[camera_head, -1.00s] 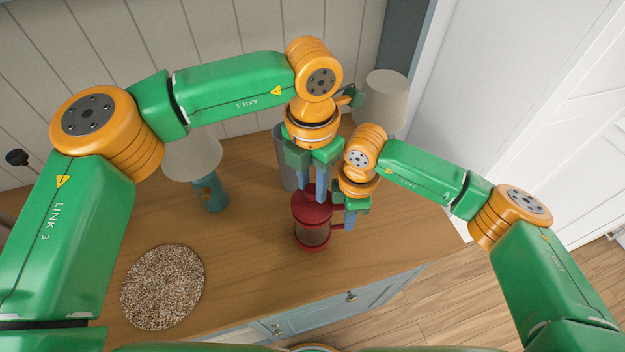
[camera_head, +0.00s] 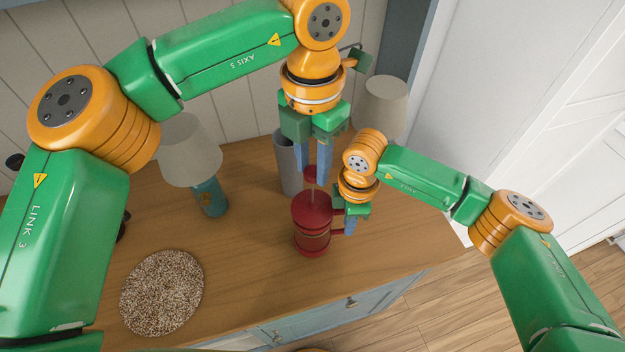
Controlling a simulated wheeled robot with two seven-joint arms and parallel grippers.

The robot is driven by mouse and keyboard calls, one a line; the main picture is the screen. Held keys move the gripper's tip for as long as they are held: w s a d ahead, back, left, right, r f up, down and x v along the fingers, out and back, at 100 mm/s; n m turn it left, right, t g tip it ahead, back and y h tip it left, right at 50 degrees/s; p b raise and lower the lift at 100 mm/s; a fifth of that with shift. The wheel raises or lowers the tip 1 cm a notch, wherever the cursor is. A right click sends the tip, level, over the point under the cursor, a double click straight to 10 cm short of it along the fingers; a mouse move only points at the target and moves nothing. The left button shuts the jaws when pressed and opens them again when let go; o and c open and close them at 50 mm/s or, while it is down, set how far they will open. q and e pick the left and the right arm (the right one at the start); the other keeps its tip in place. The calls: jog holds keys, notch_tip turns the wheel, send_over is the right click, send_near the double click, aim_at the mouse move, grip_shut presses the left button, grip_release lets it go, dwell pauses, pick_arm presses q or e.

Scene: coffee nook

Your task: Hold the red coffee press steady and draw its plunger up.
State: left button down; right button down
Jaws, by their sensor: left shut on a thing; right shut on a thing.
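The red coffee press (camera_head: 312,228) stands upright on the wooden counter, with its handle on the right side. Its red plunger knob (camera_head: 311,172) is up above the lid on a thin rod. My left gripper (camera_head: 312,176) points down from above, its blue fingers shut on the knob. My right gripper (camera_head: 349,226) is at the press's right side, shut on the handle. Its fingers hide part of the handle.
A grey cylinder (camera_head: 287,162) stands close behind the press. A teal-based lamp (camera_head: 209,198) stands to the left, and another pale lampshade (camera_head: 381,105) at the back right. A round speckled mat (camera_head: 162,292) lies front left. Bare counter (camera_head: 250,240) lies between mat and press.

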pick_arm(q)
jog(key=shift+r, duration=1.4)
pick_arm(e)
jog(key=shift+s, duration=0.1)
pick_arm(q)
jog(key=c, duration=0.5)
grip_release()
jog(key=shift+c, duration=0.2)
notch_tip(320, 180, up, 8)
jog(key=shift+f, duration=0.25)
pick_arm(e)
jog(key=c, duration=0.8)
grip_release()
